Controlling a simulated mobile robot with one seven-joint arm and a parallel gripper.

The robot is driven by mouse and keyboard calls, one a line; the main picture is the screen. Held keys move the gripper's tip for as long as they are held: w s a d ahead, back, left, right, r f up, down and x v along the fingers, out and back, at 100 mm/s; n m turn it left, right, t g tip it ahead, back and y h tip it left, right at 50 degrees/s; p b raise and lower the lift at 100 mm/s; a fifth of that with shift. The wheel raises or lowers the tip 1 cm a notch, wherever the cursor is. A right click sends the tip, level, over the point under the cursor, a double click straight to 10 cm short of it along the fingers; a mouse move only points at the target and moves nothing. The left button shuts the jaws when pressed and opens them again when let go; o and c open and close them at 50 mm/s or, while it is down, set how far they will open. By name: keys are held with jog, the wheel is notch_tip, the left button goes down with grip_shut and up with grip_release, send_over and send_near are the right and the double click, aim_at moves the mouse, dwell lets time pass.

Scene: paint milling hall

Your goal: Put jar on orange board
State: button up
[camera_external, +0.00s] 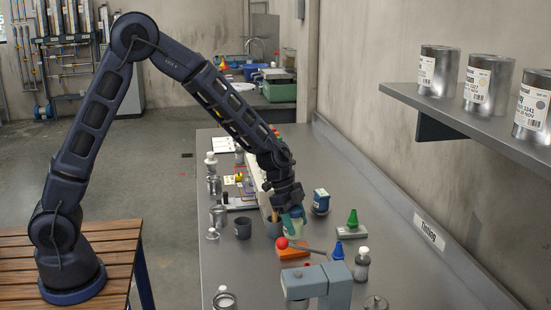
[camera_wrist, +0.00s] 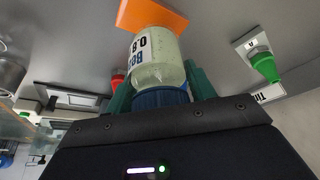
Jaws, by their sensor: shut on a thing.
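My gripper (camera_external: 291,212) is shut on a pale greenish jar with a blue lid and a printed label; the jar (camera_wrist: 158,62) fills the middle of the wrist view between the green fingers. In the external view the jar is mostly hidden by the fingers. The orange board (camera_external: 292,253) lies on the grey bench just below and in front of my gripper. In the wrist view the orange board (camera_wrist: 148,15) shows just beyond the jar's base. I cannot tell whether the jar touches it.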

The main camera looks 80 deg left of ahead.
jog(key=shift+f, duration=2.15)
jog(key=o, duration=1.5)
jog(key=shift+f, duration=0.15)
jog(key=shift+o, duration=0.2)
